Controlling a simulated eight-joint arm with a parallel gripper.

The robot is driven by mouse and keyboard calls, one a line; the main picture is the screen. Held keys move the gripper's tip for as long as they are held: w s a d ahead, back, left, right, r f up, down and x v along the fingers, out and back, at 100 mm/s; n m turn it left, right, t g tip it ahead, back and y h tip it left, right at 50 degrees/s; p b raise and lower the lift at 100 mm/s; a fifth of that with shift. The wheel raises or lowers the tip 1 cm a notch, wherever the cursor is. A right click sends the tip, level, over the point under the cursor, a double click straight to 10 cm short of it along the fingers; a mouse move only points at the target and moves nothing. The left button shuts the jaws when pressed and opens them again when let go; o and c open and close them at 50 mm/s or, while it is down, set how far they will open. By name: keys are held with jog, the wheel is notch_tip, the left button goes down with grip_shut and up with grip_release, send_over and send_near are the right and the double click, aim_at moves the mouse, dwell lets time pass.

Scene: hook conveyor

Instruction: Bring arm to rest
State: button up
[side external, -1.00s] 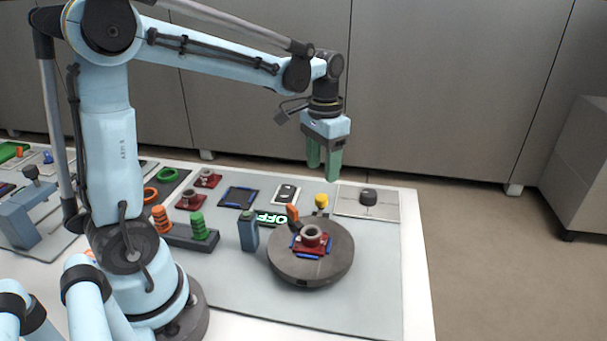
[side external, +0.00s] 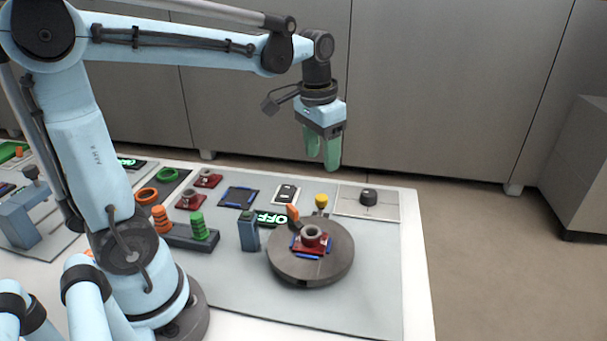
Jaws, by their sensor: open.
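My gripper (side external: 322,162) has green fingers and hangs pointing down, high above the back of the table. Its fingers are apart with nothing between them. It is clear of everything on the table. My light blue arm reaches out to it from the left. Below and in front of the gripper stands a round dark grey turntable (side external: 290,270). A red block with a grey ring (side external: 312,236) sits on it between blue strips.
An orange lever (side external: 293,213) and a yellow knob (side external: 321,201) stand behind the turntable, beside a lit "OFF" sign (side external: 271,218). Orange and green ring stacks stand left. A black knob (side external: 368,197) is on a pale plate at right. The table's front right is bare.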

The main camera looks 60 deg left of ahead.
jog(key=s+d+t, duration=0.1)
jog(key=s, duration=0.1)
jog(key=s+d+f+t, duration=0.1)
jog(key=s+d+t, duration=0.1)
jog(key=s+d+f+t, duration=0.1)
jog(key=s+d+t, duration=0.1)
jog(key=shift+s+f, duration=0.1)
jog(key=shift+f, duration=0.15)
jog(key=shift+s+d+f+t, duration=0.25)
jog(key=shift+s+f+t, duration=0.15)
jog(key=shift+t, duration=0.1)
dwell(0.9)
